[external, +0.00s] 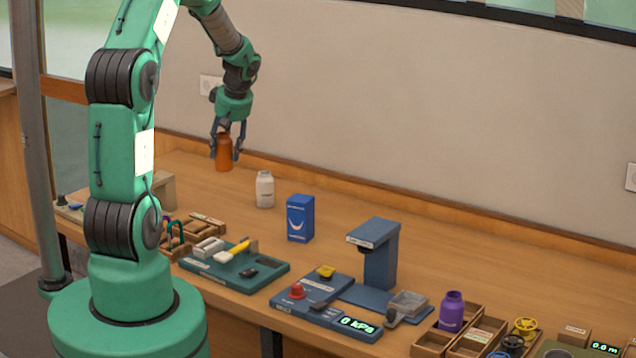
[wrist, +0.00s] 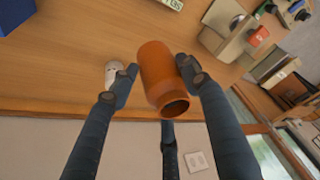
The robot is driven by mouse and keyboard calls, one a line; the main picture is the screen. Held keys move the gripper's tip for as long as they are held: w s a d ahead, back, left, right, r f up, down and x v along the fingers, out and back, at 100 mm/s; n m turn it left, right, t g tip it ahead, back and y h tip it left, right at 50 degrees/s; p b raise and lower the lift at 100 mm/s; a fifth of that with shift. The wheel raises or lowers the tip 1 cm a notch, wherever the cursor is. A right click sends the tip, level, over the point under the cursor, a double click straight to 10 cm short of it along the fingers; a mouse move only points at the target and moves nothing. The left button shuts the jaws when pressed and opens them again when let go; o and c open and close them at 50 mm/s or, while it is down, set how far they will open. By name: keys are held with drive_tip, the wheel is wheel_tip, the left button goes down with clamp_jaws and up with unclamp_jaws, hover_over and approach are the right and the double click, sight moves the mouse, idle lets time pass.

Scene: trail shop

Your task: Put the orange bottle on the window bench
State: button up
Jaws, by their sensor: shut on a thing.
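The orange bottle (external: 223,153) is held in my gripper (external: 228,128), above the far left part of the wooden bench top. My gripper is shut on it, with fingers on both sides. In the wrist view the bottle (wrist: 160,75) shows between the fingers with its dark open end toward the camera. In the external view it looks upright, with its base seemingly a little above the wood. The wooden bench (external: 350,200) runs along the wall. I cannot tell whether this bench or another surface is the window bench.
A white bottle (external: 264,190) and a blue box (external: 300,219) stand right of my gripper. A green tray (external: 270,281), a blue stand (external: 379,262), a purple bottle (external: 452,312) and wooden trays line the front edge. The bench along the wall is mostly clear.

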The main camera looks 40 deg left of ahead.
drive_tip(key=s+a+n, duration=0.2)
drive_tip(key=s+a, duration=0.6)
drive_tip(key=a, duration=0.2)
wheel_tip(320, 180, down, 11)
drive_tip(key=shift+w+d+g, duration=0.2)
drive_tip(key=shift+w+g, duration=0.2)
drive_tip(key=shift+w, duration=0.05)
drive_tip(key=shift+w, duration=0.1)
drive_tip(key=w+a+f, duration=0.1)
drive_tip(key=w+a, duration=0.8)
drive_tip(key=w, duration=0.4)
drive_tip(key=shift+f, duration=0.25)
drive_tip(key=shift+f, duration=1.75)
drive_tip(key=shift+f, duration=0.1)
